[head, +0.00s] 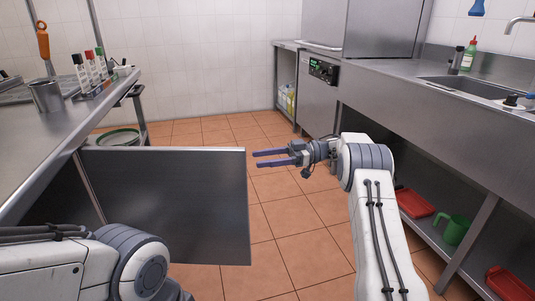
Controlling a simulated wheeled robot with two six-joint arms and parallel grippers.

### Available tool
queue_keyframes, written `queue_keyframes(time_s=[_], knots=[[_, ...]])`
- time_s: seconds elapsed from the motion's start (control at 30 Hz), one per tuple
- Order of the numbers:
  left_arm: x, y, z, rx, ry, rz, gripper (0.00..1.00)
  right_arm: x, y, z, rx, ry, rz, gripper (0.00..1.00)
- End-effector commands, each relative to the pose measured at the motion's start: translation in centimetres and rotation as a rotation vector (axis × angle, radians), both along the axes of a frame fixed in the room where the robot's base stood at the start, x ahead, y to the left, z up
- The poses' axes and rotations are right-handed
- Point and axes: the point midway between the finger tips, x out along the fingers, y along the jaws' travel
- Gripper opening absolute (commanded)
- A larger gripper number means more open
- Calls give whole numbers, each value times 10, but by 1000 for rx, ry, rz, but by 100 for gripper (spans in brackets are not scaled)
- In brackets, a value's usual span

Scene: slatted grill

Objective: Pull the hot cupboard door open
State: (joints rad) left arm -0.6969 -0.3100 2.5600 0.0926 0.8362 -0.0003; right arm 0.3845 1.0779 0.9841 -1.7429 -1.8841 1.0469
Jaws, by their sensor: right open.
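The hot cupboard door (170,205) is a flat stainless steel panel at the left. It stands out from under the left counter into the aisle, swung open, with its free edge at the right. My right gripper (257,158) is open and empty, its two fingers pointing left just beside the upper part of that free edge. I cannot tell if a fingertip touches the door. No handle shows on the visible face. My left arm is at the lower left, in front of the door's lower part; its gripper is out of view.
The steel left counter (40,150) carries a metal pot (46,97) and several bottles in a rack. At the right is a sink counter (400,100) with a shelf holding a green jug (455,230) and red trays. The tiled floor (215,130) between is clear.

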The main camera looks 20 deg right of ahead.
Motion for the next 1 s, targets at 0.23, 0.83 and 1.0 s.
queue_keyframes(time_s=[0.23, 0.83, 1.0], knots=[[0, 0, 3, 0, 0, 0, 50, -7, -8, 5, -1, 2, 1, 60], [0, 0, 3, 0, 0, 0, 50, 73, 36, 65, 22, -145, -517, 0], [0, 0, 2, 0, 0, 0, 50, 97, 28, 71, -97, -81, -955, 0]])
